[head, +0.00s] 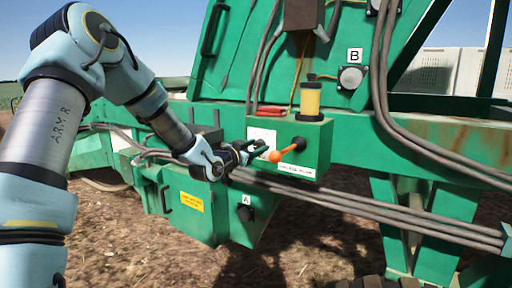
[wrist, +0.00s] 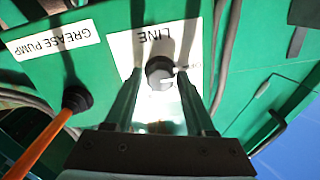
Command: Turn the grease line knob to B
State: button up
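Small lettering beside the knob is too small to read. In the head view, my gripper (head: 262,150) is at the left side of the green box (head: 312,132), and the knob is hidden there. A sign B (head: 355,55) is above a round fitting (head: 350,77); a sign A (head: 246,199) is lower down.
An orange-tipped lever (head: 286,152) sticks out of the box close to my gripper. It also shows in the wrist view (wrist: 42,140), beside the GREASE PUMP label (wrist: 55,40). A yellow container (head: 310,98) stands on top. Grey hoses (head: 380,212) run below.

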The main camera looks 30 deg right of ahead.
grip_shut()
jog(key=shift+f+b, duration=0.1)
jog(key=shift+b, duration=0.45)
jog(key=shift+f+m+b, duration=0.2)
jog(key=shift+m+b, duration=0.5)
jog(key=shift+b, duration=0.35)
jog(key=shift+s+m+b, duration=0.1)
jog(key=shift+m+b, duration=11)
jog(key=shift+b, duration=4.6)
